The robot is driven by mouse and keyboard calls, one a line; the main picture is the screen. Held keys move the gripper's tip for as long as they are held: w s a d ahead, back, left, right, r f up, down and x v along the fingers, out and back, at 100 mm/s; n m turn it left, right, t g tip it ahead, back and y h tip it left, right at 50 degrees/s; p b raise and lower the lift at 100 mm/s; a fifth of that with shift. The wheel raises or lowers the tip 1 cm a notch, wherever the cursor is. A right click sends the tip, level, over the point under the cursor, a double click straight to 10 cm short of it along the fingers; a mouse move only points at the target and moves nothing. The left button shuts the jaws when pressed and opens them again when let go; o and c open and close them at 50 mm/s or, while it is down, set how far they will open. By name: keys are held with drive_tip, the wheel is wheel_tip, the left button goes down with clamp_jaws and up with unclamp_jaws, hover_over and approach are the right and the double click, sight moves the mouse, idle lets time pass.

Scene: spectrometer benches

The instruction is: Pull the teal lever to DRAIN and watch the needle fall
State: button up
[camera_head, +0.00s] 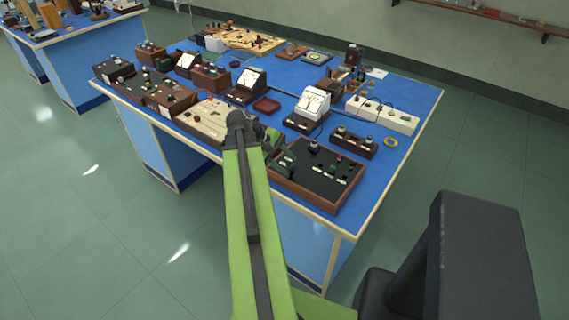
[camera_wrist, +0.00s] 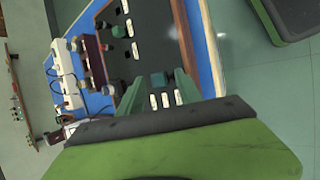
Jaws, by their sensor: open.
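A black panel in a wooden frame (camera_head: 312,181) lies at the front right of the blue bench, with several small knobs and white labels. In the head view my gripper (camera_head: 284,157) is over the panel's left edge. A white dial meter (camera_head: 313,102) stands behind the panel; its needle is too small to read.
A dark box with knobs (camera_head: 352,142) and white switch boxes (camera_head: 382,115) stand behind the panel. A beige board (camera_head: 205,120) lies to its left. Another dial meter (camera_head: 250,82) stands farther back. The bench's right front corner (camera_head: 365,208) is bare.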

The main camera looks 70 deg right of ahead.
drive_tip(key=shift+w+r, duration=0.1)
drive_tip(key=shift+r, duration=0.15)
drive_tip(key=p+v, duration=1.4)
drive_tip(key=v, duration=0.3)
drive_tip(key=shift+f, duration=0.1)
